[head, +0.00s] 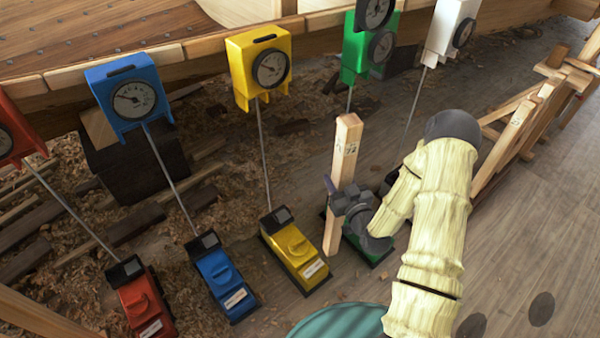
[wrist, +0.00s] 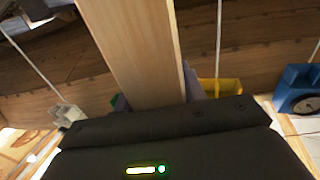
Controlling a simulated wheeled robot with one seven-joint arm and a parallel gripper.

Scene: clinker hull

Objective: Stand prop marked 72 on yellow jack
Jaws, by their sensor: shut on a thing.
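My gripper (head: 350,202) is shut on a pale wooden prop (head: 345,150) with dark markings near its top, too small to read surely. The prop stands nearly upright, tilted a little. It also fills the middle of the wrist view (wrist: 135,45). The yellow jack (head: 293,250) sits on the floor to the left of the prop, its top bare. The prop's lower end is beside the yellow jack's right edge; I cannot tell whether it touches anything. A yellow gauge box (head: 259,68) hangs above the yellow jack, joined to it by a thin rod.
A blue jack (head: 223,278) and a red jack (head: 142,303) stand to the left. A green jack (head: 360,245) is partly hidden behind my gripper. Blue (head: 125,98) and green (head: 355,55) gauge boxes hang along the plank edge. Wooden trestles stand at right.

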